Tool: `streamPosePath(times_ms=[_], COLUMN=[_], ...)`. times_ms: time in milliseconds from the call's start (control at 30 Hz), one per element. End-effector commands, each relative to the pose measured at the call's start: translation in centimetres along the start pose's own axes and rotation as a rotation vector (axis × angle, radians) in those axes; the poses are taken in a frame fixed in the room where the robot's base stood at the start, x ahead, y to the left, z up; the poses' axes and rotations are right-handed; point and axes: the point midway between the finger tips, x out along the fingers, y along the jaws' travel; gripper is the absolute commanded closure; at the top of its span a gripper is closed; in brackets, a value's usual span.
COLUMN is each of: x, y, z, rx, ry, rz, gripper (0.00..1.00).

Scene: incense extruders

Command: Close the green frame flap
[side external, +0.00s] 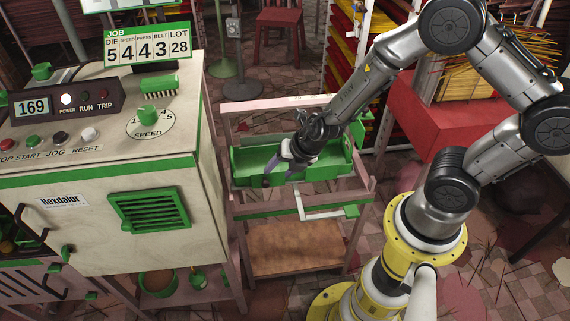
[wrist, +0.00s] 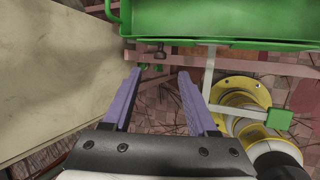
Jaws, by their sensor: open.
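A long green trough-like part, seemingly the frame flap (side external: 334,170), sits in a pinkish frame (side external: 262,107) between the cabinet and my arm's base. It also crosses the top of the wrist view (wrist: 225,22). I cannot tell its hinge or exact angle. A white bar (side external: 318,214) with a green end block (side external: 351,211) sticks out at the front of the frame; the block also shows in the wrist view (wrist: 279,118). My gripper (side external: 278,180), with purple fingers, is over the trough's left part in the side view. In the wrist view its fingers (wrist: 160,75) are apart and empty.
A cream cabinet (side external: 90,220) with knobs and a green vent stands close on the left. It also fills the left of the wrist view (wrist: 60,80). A brown lower shelf (side external: 293,248) lies under the frame. A red crate (side external: 415,110) is at the right.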

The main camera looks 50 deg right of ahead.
Motion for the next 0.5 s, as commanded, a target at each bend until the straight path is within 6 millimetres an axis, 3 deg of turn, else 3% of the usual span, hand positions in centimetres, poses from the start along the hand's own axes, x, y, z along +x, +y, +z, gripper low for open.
streamPosePath(times_ms=[200,500], x=[-2.1,-2.8], y=[0.1,0.0], z=[0.0,0.0], rx=[-0.001,-0.002], ry=[0.0,0.001], rz=[0.001,0.0], gripper=[0.41,0.41])
